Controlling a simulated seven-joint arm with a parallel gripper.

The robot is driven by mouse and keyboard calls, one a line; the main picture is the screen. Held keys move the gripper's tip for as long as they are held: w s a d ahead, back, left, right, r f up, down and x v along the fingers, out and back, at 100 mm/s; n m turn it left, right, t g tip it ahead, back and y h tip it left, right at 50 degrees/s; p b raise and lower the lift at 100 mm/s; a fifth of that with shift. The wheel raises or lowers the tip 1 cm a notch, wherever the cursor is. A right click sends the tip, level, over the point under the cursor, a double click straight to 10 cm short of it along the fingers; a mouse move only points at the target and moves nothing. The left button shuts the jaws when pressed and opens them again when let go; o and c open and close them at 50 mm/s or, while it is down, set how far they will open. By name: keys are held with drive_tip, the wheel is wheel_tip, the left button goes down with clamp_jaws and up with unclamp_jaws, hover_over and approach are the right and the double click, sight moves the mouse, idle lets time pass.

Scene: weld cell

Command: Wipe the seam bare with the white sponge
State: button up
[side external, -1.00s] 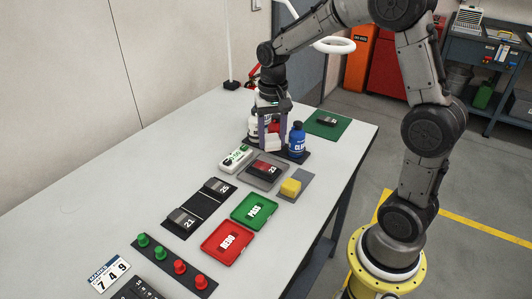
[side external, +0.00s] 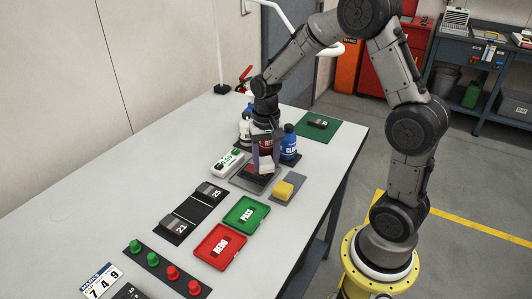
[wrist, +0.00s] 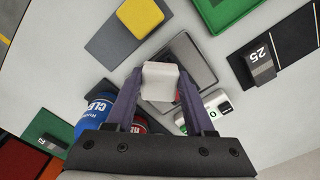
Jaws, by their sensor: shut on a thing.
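My gripper (side external: 265,163) is shut on the white sponge (wrist: 160,82), which sits between both fingers in the wrist view. In the side view the sponge (side external: 266,162) is over the grey tray (side external: 240,182). The tray (wrist: 207,72) shows beyond the sponge in the wrist view. The dark block seen in this tray earlier, marked 23, is mostly hidden by my gripper and the sponge. Its seam cannot be made out, and I cannot tell whether the sponge touches the block.
A blue bottle (side external: 289,142) and other bottles stand just behind my gripper. A white meter (side external: 227,162) is left of the tray; a yellow sponge (side external: 283,189) on a grey pad is right. Green PASS (side external: 246,214) and red REDO (side external: 220,246) trays lie nearer the camera.

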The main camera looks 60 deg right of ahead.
sight(246, 168)
drive_tip(key=shift+f, duration=0.7)
drive_tip(key=shift+w, duration=1.15)
drive_tip(key=shift+c, duration=0.6)
drive_tip(key=shift+w+f, duration=0.15)
drive_tip(key=shift+w, duration=0.2)
drive_tip(key=shift+w+a, duration=0.1)
drive_tip(key=shift+w, duration=2.15)
drive_tip(key=s, duration=0.7)
drive_tip(key=shift+s, duration=0.3)
drive_tip(key=shift+r, duration=4.15)
